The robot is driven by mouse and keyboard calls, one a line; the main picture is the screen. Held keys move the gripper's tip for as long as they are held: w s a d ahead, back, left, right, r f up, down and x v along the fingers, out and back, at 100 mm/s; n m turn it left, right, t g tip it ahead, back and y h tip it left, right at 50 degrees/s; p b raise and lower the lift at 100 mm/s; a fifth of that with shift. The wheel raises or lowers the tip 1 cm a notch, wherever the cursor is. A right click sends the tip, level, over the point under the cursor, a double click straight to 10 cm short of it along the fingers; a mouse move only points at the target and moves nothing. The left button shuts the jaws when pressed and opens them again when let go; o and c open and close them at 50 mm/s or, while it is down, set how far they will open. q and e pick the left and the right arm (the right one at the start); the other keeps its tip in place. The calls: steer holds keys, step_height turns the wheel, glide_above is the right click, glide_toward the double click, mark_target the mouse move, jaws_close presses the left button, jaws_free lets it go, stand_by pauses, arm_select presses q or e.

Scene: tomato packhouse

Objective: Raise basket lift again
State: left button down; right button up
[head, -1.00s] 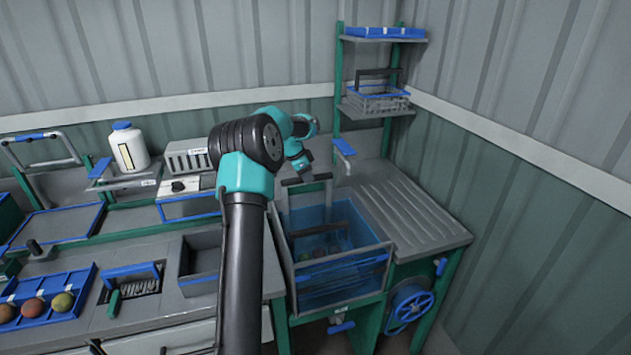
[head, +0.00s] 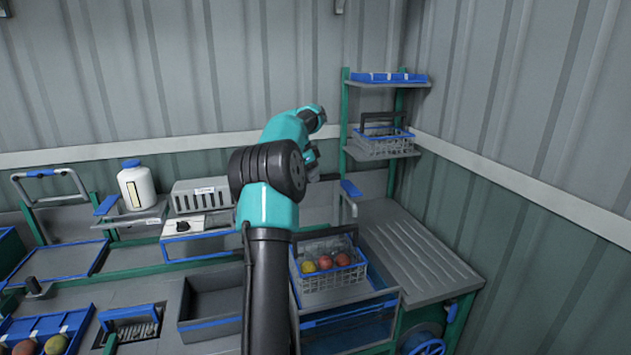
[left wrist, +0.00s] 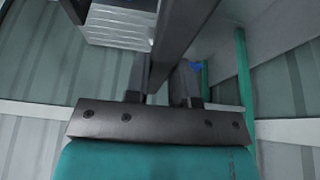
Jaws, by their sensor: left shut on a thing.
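The wire basket (head: 345,276) with a blue rim, a dark handle and several red and yellow tomatoes (head: 325,263) is raised at the top of the wash tank (head: 350,322). My left gripper (head: 313,172) is above and behind the basket, partly hidden by my own arm. In the left wrist view its two fingers (left wrist: 160,88) are shut on a dark grey bar (left wrist: 183,40), which appears to be the lift handle. The exact contact is hidden in the head view. My right gripper is not in view.
A ribbed draining board (head: 420,250) lies right of the tank. A rack (head: 345,125) behind it holds another wire basket (head: 380,146) and a blue tray (head: 390,77). A white jug (head: 137,188) and a grey vented box (head: 200,195) stand to the left.

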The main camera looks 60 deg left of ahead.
arm_select(q)
steer(key=shift+r, duration=0.45)
steer(key=c, duration=1.3)
jaws_free()
steer(key=o, duration=0.3)
steer(key=shift+f, duration=0.2)
steer(key=shift+o, duration=0.2)
steer(key=shift+r, duration=0.1)
